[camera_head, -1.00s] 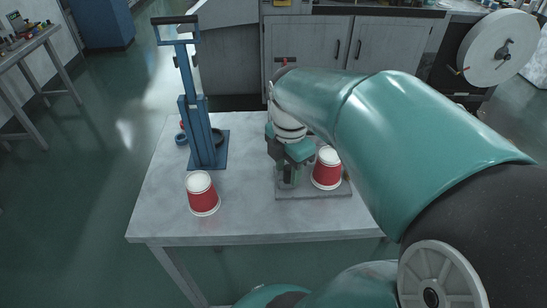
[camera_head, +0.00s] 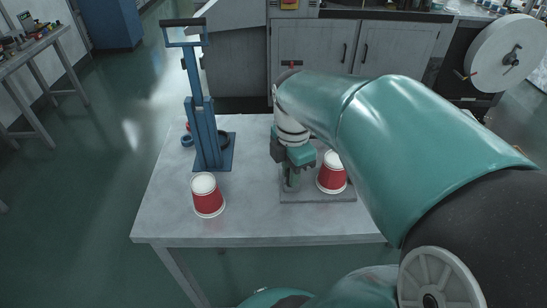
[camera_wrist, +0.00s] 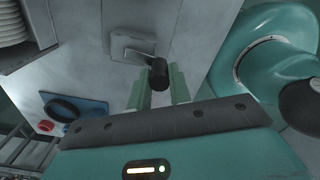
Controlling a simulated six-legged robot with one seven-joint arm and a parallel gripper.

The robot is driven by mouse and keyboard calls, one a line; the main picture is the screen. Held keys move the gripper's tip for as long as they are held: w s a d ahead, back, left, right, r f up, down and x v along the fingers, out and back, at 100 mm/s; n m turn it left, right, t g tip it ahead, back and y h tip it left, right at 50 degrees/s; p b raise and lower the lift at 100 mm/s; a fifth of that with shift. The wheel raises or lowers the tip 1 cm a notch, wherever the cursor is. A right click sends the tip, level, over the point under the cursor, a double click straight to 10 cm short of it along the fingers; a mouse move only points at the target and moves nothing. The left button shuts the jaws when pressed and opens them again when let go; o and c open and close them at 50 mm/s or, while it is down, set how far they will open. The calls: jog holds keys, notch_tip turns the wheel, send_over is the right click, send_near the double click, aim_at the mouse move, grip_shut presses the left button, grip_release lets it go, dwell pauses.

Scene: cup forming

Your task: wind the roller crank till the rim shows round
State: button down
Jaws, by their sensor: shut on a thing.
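My gripper (camera_head: 293,168) is low over the small grey roller stand (camera_head: 318,196) at the right of the table. In the wrist view its two pale green fingers (camera_wrist: 158,88) are shut on the black knob (camera_wrist: 158,72) of the crank (camera_wrist: 132,46). A red paper cup with white ends (camera_head: 332,173) is at the right of the stand, beside the gripper. The fingers and arm hide much of the roller, and the cup's rim is too small to judge for roundness. The wrist view does not show the cup.
A second red and white cup (camera_head: 208,196) stands at the table's (camera_head: 250,220) front left. A tall blue lever press (camera_head: 207,135) stands behind it. My arm covers the table's right side. The table's middle front is clear. Grey cabinets (camera_head: 366,45) stand behind.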

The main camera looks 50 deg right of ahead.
jog(key=m, duration=0.1)
jog(key=w+m, duration=0.1)
jog(key=m, duration=0.2)
jog(key=shift+w+a, duration=0.25)
jog(key=shift+a, duration=0.05)
jog(key=w+d+m, duration=0.1)
jog(key=m, duration=0.6)
jog(key=w+d+m, duration=0.2)
jog(key=m, duration=0.5)
jog(key=w+d+m, duration=0.1)
jog(key=m, duration=0.7)
jog(key=shift+w+d, duration=0.35)
jog(key=shift+w, duration=0.05)
jog(key=m, duration=0.1)
jog(key=d+m, duration=0.1)
jog(key=m, duration=0.2)
jog(key=shift+s+d+r+m, duration=0.1)
jog(key=shift+s+d+m, duration=0.45)
jog(key=shift+m, duration=0.65)
jog(key=shift+s+d+m, duration=0.2)
jog(key=shift+d+m, duration=0.05)
jog(key=shift+m, duration=0.65)
jog(key=c, duration=1.3)
grip_release()
